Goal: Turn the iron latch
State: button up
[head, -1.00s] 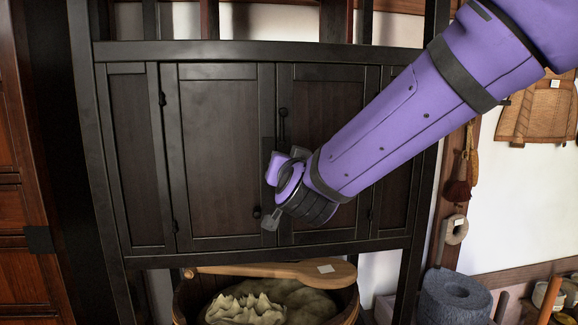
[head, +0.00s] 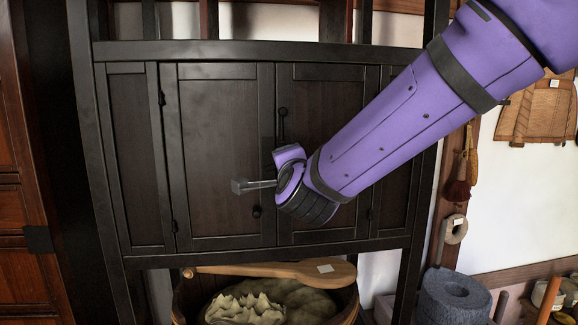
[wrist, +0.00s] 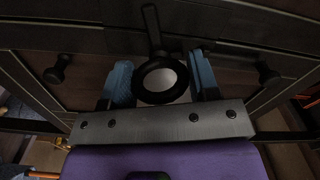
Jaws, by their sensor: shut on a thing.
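The iron latch (wrist: 153,28) shows in the wrist view as a dark bar running up the picture from a round black boss with a pale centre. My gripper (wrist: 161,82) has its two blue fingers on either side of that boss, shut on the latch. In the head view my gripper (head: 262,185) is against the middle of the dark cabinet (head: 225,150), near the seam between the two doors. There the gripper and purple arm hide most of the latch.
Dark knobs flank the latch in the wrist view, one left (wrist: 57,69) and one right (wrist: 268,74). Below the cabinet a wooden paddle (head: 300,271) lies across a tub (head: 350,310). A grey stone quern (head: 450,300) stands at lower right.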

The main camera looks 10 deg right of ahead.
jog(key=shift+m, duration=1.7)
jog(key=o, duration=0.9)
jog(key=s, duration=1)
jog(key=shift+s, duration=0.4)
jog(key=shift+d, duration=0.1)
